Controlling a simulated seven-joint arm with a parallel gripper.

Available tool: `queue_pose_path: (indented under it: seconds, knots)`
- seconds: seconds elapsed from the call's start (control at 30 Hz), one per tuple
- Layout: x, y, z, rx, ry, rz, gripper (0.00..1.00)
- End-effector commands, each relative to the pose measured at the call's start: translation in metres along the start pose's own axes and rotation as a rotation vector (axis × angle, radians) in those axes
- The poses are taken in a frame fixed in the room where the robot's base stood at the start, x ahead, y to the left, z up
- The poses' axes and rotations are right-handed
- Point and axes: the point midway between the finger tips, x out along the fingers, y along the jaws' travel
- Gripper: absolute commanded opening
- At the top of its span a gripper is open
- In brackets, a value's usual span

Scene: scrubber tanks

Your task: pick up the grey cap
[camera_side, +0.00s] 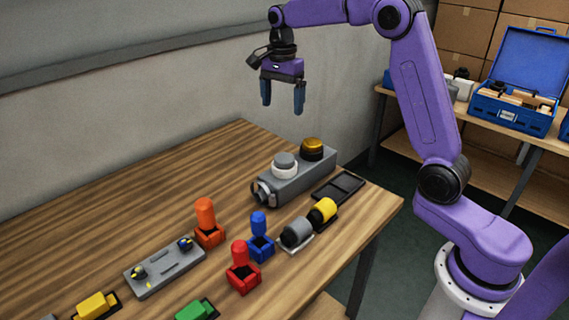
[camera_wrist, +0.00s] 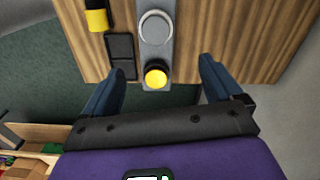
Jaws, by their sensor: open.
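A grey round cap (camera_side: 284,160) sits in a white ring on top of a grey box (camera_side: 300,180) on the wooden table; it also shows from above in the wrist view (camera_wrist: 155,27). A second grey piece (camera_side: 297,233), a cylinder with a dark end, lies on a small pad in front of the box. I cannot tell which of the two the task means. My gripper (camera_side: 282,99) is open and empty, pointing down high above the grey box. In the wrist view the gold-yellow cap (camera_wrist: 156,75) on the box shows between the fingers.
A yellow and black cylinder (camera_side: 322,212) lies beside the grey one. A dark flat tray (camera_side: 338,188) is right of the box. Red (camera_side: 242,270), blue (camera_side: 260,240) and orange (camera_side: 207,225) pieces stand in holders at the front. The table's back left is bare.

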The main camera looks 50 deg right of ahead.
Motion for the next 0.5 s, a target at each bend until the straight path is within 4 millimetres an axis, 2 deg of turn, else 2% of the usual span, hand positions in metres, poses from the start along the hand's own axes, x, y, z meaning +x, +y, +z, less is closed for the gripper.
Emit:
queue_pose_path:
  seconds: [0.3, 0.5]
  knots:
    - [0.061, 0.002, 0.000, -0.003, -0.001, 0.006, 0.92]
    - [0.093, 0.002, 0.000, -0.003, 0.000, 0.003, 0.92]
